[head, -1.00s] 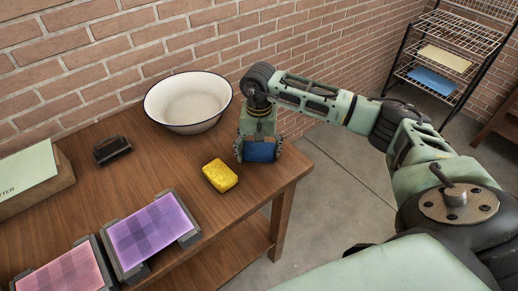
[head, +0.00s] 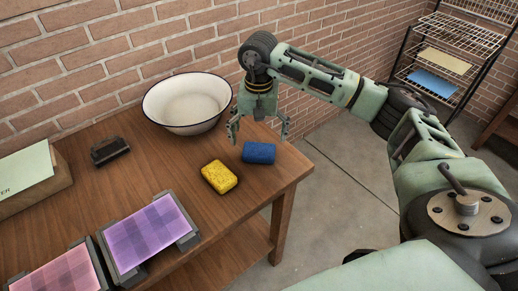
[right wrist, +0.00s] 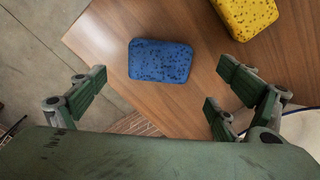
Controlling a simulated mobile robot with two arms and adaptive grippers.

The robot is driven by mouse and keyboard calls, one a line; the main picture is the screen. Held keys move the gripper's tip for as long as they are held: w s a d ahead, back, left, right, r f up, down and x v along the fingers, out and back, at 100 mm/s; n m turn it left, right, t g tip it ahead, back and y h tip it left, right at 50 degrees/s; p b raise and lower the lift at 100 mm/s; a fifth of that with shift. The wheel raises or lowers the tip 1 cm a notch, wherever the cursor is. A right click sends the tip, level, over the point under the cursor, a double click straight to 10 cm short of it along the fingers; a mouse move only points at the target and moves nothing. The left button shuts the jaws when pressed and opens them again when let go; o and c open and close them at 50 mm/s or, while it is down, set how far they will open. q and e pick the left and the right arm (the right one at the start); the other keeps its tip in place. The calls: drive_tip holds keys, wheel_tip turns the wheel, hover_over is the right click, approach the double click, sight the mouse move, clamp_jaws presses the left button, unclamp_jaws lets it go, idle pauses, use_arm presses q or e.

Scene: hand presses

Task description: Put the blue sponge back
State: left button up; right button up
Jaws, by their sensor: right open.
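The blue sponge (head: 259,153) lies flat on the wooden table (head: 225,222), near its right end and beside the yellow sponge (head: 219,177). My right gripper (head: 258,132) is open and empty above and behind the blue sponge, apart from it. In the right wrist view the blue sponge (right wrist: 160,61) lies on the wood beyond the open fingers (right wrist: 153,103), and part of the yellow sponge (right wrist: 246,14) shows at the top. My left gripper is not in view.
A white enamel bowl (head: 187,103) stands behind the sponges by the brick wall. A black tool (head: 110,151), a purple framed press (head: 149,234) and a pink one (head: 62,275) sit to the left. A wire rack (head: 450,60) stands at the back right.

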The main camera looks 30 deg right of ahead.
sight(259, 151)
drive_tip(key=shift+r+b, duration=0.4)
drive_tip(key=shift+r, duration=2.35)
